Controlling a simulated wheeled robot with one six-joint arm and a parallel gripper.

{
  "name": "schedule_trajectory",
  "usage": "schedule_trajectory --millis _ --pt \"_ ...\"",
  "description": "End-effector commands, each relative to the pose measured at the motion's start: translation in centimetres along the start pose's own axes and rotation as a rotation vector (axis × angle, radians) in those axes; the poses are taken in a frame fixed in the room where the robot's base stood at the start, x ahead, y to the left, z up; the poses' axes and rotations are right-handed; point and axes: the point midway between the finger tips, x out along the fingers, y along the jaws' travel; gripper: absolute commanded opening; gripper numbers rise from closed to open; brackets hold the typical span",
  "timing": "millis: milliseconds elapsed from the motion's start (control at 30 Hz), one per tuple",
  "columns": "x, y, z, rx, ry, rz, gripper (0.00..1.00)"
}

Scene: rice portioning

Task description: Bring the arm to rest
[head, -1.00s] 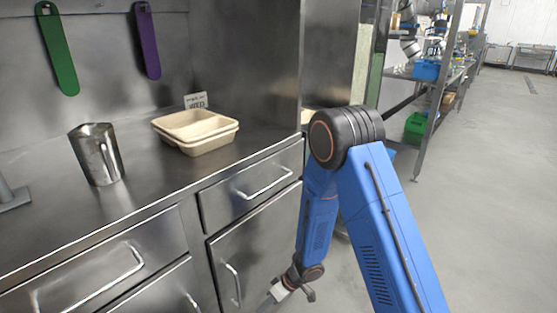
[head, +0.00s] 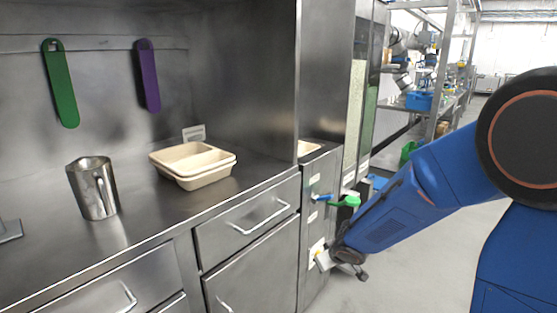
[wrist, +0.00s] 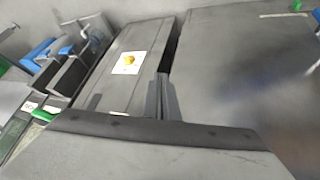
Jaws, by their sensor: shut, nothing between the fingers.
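My blue arm reaches in from the right of the head view, bent at a large dark joint. Its far end, with my gripper (head: 323,262), is small there, beside the end of the steel cabinet and below counter height. In the wrist view my gripper's dark fingers (wrist: 162,95) stand together above the broad grey gripper body. Nothing shows between them.
The steel counter (head: 130,226) holds a steel jug (head: 93,188) and stacked beige trays (head: 203,175). Green (head: 60,85) and purple (head: 147,76) handles hang on the back wall. Drawers (head: 248,222) lie below. Shelving stands behind at right; open floor lies near the arm.

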Motion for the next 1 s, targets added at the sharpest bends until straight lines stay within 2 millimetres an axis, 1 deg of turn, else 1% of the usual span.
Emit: schedule_trajectory --millis 33,200,400,500,600,767,867,1000 --pt "-1.7 1.3 0.0 0.021 0.002 0.032 0.00" --pt "-6.5 4.5 1.3 0.083 -0.019 0.120 0.00" --pt "-12.3 7.1 3.6 0.163 -0.053 0.195 0.00" --pt "-15.1 7.8 5.0 0.204 -0.073 0.219 0.00" --pt "-17.8 8.2 6.7 0.246 -0.094 0.235 0.00" --pt "-21.8 8.1 9.3 0.309 -0.126 0.243 0.00" --pt "-24.2 7.6 11.1 0.346 -0.146 0.237 0.00" --pt "-27.3 6.4 13.6 0.393 -0.170 0.215 0.00"
